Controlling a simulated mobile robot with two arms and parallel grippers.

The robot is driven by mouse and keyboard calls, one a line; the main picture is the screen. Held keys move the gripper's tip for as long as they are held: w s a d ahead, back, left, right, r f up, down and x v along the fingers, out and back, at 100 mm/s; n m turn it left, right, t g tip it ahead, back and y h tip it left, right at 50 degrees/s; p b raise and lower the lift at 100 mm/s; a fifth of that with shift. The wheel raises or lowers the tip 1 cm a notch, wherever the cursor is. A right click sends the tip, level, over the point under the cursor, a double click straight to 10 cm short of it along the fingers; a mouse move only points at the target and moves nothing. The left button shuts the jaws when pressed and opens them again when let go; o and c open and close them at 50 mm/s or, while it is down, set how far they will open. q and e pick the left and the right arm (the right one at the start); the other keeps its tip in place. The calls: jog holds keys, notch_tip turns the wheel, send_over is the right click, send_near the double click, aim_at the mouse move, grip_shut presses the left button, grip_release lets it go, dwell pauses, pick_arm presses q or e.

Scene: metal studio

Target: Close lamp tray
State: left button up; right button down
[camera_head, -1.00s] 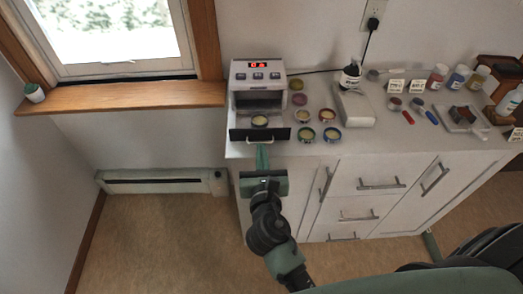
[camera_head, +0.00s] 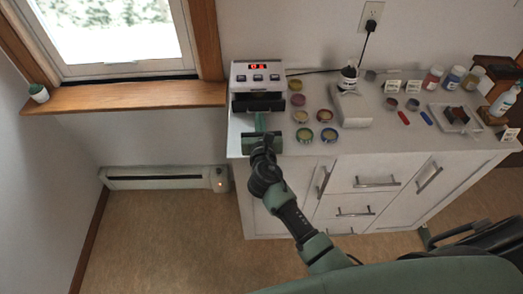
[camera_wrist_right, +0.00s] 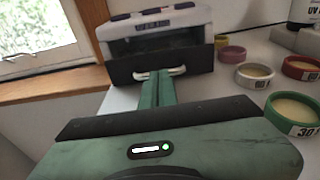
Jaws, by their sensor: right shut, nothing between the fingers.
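The lamp (camera_head: 257,74) is a white box with a red display, on the left end of the white counter. Its tray has a black front panel (camera_head: 268,103), now at or very close to the lamp's body; I cannot tell whether a small gap is left. In the right wrist view the black front (camera_wrist_right: 190,62) has a pale handle (camera_wrist_right: 147,73). My right gripper (camera_head: 261,122) is shut and empty, its fingertips (camera_wrist_right: 157,75) at the handle, seemingly touching it. The tray's inside is hidden. My left gripper is not in view.
Several small round tins (camera_head: 305,135) stand just right of the tray. A white block (camera_head: 349,108) with a dark-topped bottle (camera_head: 348,78) stands further right, then jars and a pad. The window sill (camera_head: 130,97) is left of the lamp.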

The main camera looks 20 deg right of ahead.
jog(key=shift+w+d+r, duration=0.1)
jog(key=shift+w+r, duration=0.05)
jog(key=shift+r, duration=0.05)
jog(key=v, duration=0.8)
jog(key=shift+f, duration=0.2)
